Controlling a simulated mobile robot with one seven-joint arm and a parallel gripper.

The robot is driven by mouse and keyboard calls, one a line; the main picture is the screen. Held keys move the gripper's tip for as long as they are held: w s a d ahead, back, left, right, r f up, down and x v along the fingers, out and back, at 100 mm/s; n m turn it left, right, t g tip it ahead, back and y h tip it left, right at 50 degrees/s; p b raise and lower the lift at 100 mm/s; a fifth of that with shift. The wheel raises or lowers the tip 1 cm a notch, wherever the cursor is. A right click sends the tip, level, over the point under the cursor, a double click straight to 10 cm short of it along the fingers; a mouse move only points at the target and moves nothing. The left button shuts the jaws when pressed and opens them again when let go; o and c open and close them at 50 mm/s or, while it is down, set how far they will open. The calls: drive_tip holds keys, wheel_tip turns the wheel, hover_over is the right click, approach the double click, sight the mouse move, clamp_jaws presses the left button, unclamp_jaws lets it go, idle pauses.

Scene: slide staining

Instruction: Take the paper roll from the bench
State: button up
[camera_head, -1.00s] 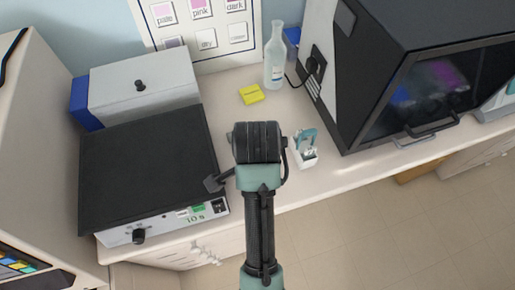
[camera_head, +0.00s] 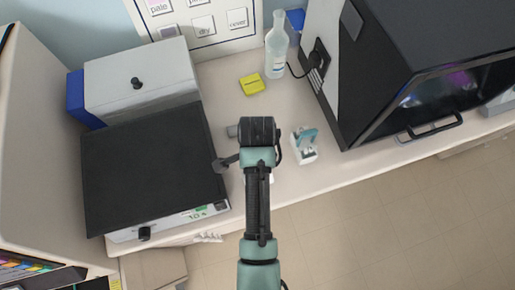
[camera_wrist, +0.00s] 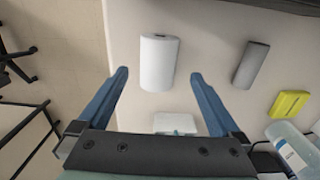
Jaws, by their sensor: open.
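The paper roll (camera_wrist: 158,62) is a white cylinder on the pale bench (camera_wrist: 210,40) in the wrist view. My gripper (camera_wrist: 160,75) is open, with its two blue fingers spread to the left and right of the roll's lower part in the picture. Nothing is held, and I see a gap between each finger and the roll. I cannot tell how high the fingers are above the bench. In the head view my arm covers most of the spot; a white sliver beside it may be the roll.
A grey cylinder (camera_wrist: 250,65) lies right of the roll, with a yellow block (camera_wrist: 289,104) and a clear bottle (camera_wrist: 292,150) beyond. A white holder (camera_head: 304,145) stands right of my arm. A black-topped hotplate (camera_head: 150,170) is left and a dark cabinet (camera_head: 420,70) right.

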drive_tip(key=shift+s+f, duration=0.2)
drive_tip(key=shift+f, duration=0.2)
wheel_tip(320, 180, down, 4)
drive_tip(key=shift+f+p, duration=0.1)
drive_tip(key=shift+p, duration=0.5)
drive_tip(key=c, duration=1.5)
